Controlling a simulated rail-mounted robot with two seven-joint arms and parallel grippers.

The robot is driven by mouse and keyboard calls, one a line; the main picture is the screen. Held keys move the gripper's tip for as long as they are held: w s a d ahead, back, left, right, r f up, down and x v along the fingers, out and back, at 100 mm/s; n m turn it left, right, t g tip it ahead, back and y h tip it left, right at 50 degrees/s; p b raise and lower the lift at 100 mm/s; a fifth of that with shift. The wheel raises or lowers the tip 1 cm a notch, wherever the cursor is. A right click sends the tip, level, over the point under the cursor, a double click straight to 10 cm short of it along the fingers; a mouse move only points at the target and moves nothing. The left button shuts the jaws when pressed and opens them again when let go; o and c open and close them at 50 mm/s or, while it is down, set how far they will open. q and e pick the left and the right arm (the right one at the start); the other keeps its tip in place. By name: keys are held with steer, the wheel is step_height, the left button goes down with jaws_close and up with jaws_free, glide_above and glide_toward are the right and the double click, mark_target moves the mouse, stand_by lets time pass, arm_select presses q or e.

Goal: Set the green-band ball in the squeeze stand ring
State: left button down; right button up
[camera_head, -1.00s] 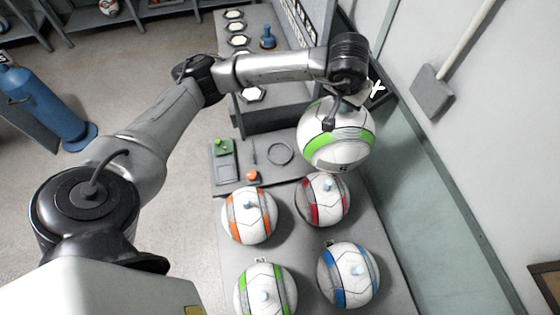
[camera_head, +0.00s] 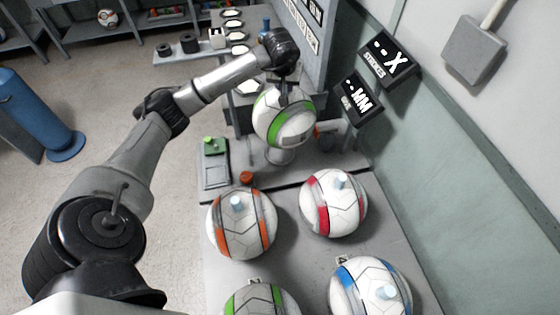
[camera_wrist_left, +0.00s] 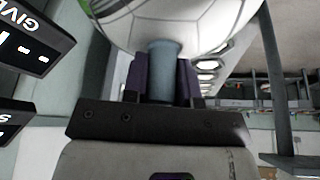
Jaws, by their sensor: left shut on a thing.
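The held ball (camera_head: 284,117) is white with a green band. My left gripper (camera_head: 281,88) is above it, shut on the blue-grey peg (camera_wrist_left: 163,72) on the ball. In the left wrist view, the two dark fingers lie on either side of the peg, and the ball (camera_wrist_left: 180,22) fills the top. The ball hangs over the far part of the bench, in front of a grey stand part (camera_head: 280,156) that shows below it. The ball hides most of this part, so I cannot tell whether ball and ring touch. My right gripper is not in view.
Near balls with orange (camera_head: 240,222), red (camera_head: 333,203), blue (camera_head: 368,290) and green (camera_head: 262,299) bands sit on the bench. A green-button box (camera_head: 215,160) and a red-orange knob (camera_head: 246,178) lie left. Two black displays (camera_head: 388,60) stand right, near the wall.

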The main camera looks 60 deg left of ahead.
arm_select(q)
steer(key=shift+s+a+f+b, duration=0.25)
steer(key=shift+a+f+b, duration=0.1)
steer(key=shift+a+f, duration=0.4)
step_height(320, 180, down, 10)
steer(key=b, duration=0.1)
steer(key=shift+a, duration=0.1)
steer(key=shift+f, duration=0.2)
steer(key=c, duration=0.9)
jaws_free()
steer(key=shift+r, duration=0.1)
